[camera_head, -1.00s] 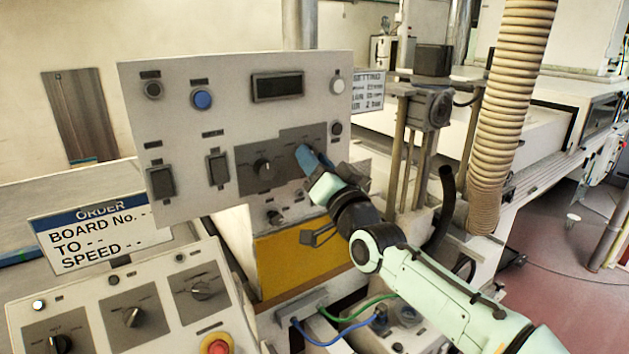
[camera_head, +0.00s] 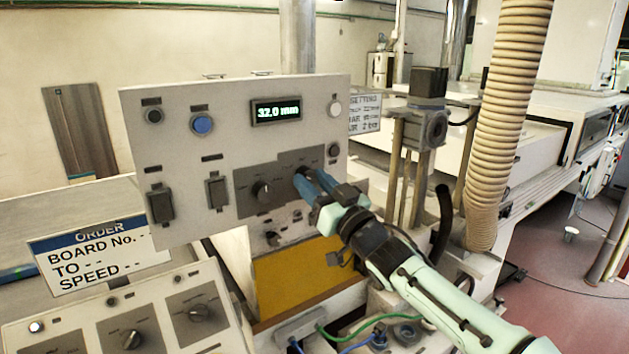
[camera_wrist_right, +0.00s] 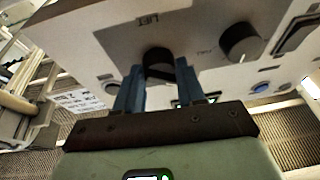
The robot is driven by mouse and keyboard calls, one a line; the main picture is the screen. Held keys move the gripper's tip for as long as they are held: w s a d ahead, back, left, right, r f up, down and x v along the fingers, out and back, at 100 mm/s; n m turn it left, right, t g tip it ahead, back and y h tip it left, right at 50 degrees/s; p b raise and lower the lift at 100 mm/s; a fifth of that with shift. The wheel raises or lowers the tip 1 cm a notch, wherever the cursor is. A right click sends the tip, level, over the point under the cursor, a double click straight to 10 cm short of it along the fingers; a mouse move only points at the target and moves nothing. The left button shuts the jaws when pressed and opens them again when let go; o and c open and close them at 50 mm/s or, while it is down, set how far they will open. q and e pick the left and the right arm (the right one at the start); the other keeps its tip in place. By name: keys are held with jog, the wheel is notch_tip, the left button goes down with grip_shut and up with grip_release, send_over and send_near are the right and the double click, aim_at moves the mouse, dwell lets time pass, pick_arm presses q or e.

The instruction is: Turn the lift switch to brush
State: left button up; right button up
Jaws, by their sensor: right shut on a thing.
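The lift switch (camera_wrist_right: 158,62) is a dark round knob on the pale upright panel. In the right wrist view an upside-down label that seems to read LIFT is beside it. My right gripper (camera_wrist_right: 158,80) has its blue fingers on either side of the knob and is shut on it. In the head view the gripper (camera_head: 304,182) covers the knob at the panel's lower right, so its pointer direction and position marks cannot be read. My left gripper is not in view.
The panel's display (camera_head: 277,112) reads 32.0 mm. Another dark knob (camera_head: 263,191) sits just left of my fingers, with a blue button (camera_head: 202,124) above. A sloped console (camera_head: 115,320) is at lower left; a ribbed hose (camera_head: 508,120) hangs at right.

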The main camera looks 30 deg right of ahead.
dwell(0.3)
jog(key=o, duration=1)
jog(key=shift+o, duration=0.2)
jog(key=b+v, duration=0.3)
jog(key=v, duration=1)
jog(key=shift+s, duration=0.2)
